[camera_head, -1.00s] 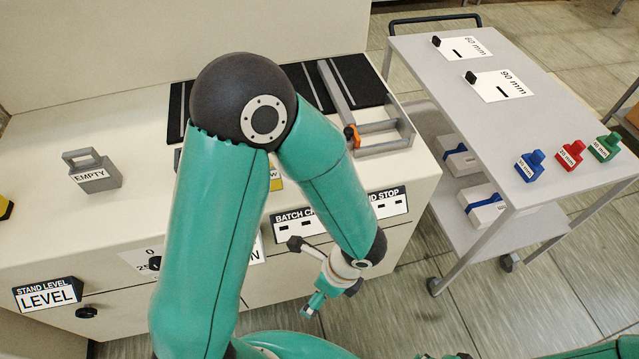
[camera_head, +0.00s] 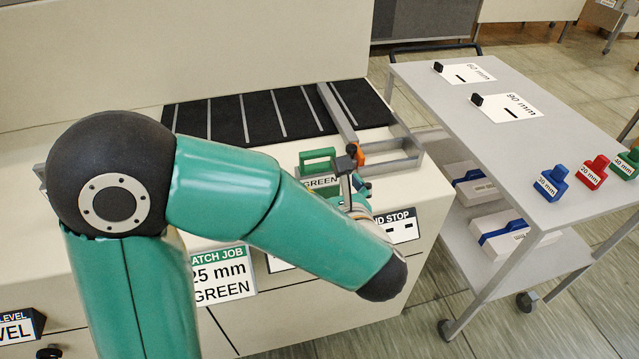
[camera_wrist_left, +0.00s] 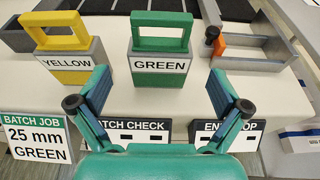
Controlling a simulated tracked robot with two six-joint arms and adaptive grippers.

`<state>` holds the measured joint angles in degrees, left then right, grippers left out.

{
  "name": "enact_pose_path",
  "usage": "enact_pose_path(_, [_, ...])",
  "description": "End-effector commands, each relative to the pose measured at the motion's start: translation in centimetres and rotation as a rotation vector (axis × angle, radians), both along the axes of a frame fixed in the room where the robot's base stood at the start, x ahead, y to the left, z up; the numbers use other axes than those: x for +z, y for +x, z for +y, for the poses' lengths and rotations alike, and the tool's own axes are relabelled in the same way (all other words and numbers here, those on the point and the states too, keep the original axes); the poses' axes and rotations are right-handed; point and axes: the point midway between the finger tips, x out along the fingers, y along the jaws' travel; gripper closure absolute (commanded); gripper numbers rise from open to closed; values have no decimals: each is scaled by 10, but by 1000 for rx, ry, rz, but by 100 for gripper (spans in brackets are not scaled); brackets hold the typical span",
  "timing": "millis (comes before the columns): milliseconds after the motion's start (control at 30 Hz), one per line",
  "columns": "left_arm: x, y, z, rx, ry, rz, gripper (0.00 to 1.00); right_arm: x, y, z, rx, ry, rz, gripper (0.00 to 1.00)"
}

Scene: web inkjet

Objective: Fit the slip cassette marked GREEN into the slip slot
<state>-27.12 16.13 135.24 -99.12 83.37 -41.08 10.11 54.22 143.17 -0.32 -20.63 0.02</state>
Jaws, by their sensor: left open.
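The GREEN cassette (camera_head: 320,181), a grey-and-green block with a green handle, stands upright on the cream counter. In the left wrist view the GREEN cassette (camera_wrist_left: 161,80) is straight ahead, fully visible. My left gripper (camera_head: 353,178) is in front of it and partly hidden by my forearm. In the wrist view the left gripper (camera_wrist_left: 157,86) is open and empty, its fingers spread to either side of the cassette's lower part, not closed on it. My right gripper is not in view. I cannot identify the slip slot in these frames.
A YELLOW cassette (camera_wrist_left: 67,58) stands just left of the green one. A grey frame with an orange clamp (camera_head: 385,155) lies to the right, beside a black striped bed (camera_head: 245,118). A grey cart (camera_head: 500,150) with coloured stamp-like blocks stands at the right.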

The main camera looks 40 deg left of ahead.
Motion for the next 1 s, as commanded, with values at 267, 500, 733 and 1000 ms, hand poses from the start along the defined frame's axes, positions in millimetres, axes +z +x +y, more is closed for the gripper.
enact_pose_path(267, [-10,19,23,0,-1,1,0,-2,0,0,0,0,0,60])
enact_pose_path(500, [-23,32,38,2,-1,5,0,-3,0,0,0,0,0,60])
enact_pose_path(733, [-32,49,57,1,-1,2,0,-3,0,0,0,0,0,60])
enact_pose_path(1000, [-33,51,59,-2,-1,2,0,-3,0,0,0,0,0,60])
